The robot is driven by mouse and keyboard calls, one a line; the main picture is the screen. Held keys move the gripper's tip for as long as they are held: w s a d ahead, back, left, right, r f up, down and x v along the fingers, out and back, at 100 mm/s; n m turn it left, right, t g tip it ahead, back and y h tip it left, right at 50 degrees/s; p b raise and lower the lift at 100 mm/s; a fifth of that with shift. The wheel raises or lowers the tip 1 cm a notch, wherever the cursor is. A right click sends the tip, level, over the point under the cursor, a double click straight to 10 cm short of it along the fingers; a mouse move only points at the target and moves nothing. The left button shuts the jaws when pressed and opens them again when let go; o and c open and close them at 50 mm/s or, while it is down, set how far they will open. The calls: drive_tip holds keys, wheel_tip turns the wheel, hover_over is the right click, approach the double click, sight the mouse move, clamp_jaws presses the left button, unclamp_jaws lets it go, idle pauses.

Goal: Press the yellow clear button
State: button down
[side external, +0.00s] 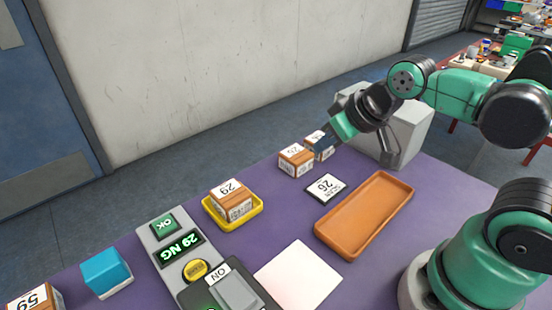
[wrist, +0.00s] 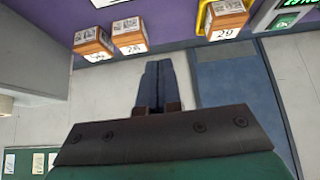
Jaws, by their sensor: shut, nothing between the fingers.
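My gripper (side external: 331,152) is shut and empty. It is raised beside the two boxes at the back of the table, well to the right of the panel and apart from the button. In the wrist view the shut fingers (wrist: 157,66) point toward the wall and door. A corner of the panel with the green OK button (wrist: 285,21) shows there at top right; the yellow button is out of that view.
A box marked 29 (side external: 232,200) sits in a yellow tray (side external: 254,214). Two boxes (side external: 296,160) stand near a "scan 26" card (side external: 326,187). An orange tray (side external: 341,246), white pad (side external: 299,274), black switch box (side external: 238,283) and blue cube (side external: 106,272) are on the purple table.

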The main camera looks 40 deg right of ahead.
drive_tip(key=n+g+y, duration=0.3)
drive_tip(key=n+y, duration=0.1)
drive_tip(key=y, duration=0.4)
hover_over(202, 269)
drive_tip(key=shift+a, duration=0.1)
drive_tip(key=shift+f, duration=0.1)
drive_tip(key=shift+f, duration=4.35)
drive_tip(key=shift+f, duration=0.15)
drive_tip(key=shift+f, duration=0.25)
